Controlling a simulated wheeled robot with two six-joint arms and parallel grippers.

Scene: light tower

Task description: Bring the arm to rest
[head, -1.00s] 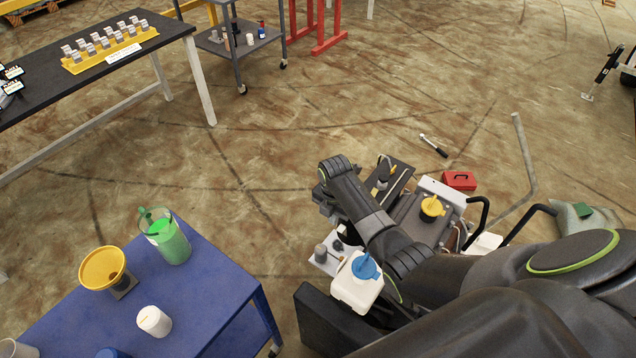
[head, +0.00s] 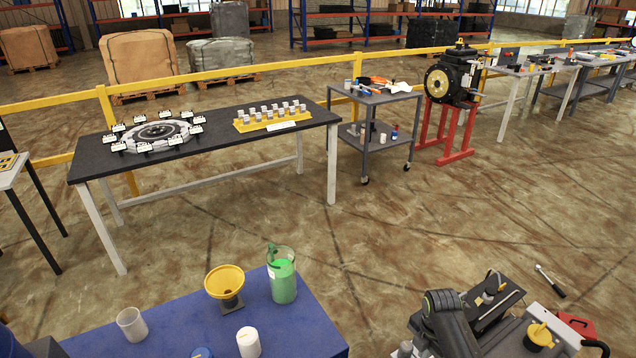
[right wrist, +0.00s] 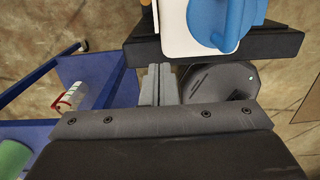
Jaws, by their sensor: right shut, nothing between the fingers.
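My right arm (head: 447,322) shows at the bottom right of the head view, over the light tower's machinery (head: 500,305). My right gripper (right wrist: 158,70) shows in the right wrist view, its two grey fingers together with nothing between them. A white container with a blue cap (right wrist: 225,22) is just beyond the fingertips, on or behind a dark bar (right wrist: 270,48). I cannot tell whether the fingers touch the bar. My left gripper is in neither view.
A blue table (head: 300,325) with a yellow funnel (head: 224,282), a green-filled jug (head: 282,280) and white cups stands at the bottom. A black table (head: 215,135), a grey cart (head: 375,97) and a yellow rail (head: 230,72) stand behind. Open floor lies between.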

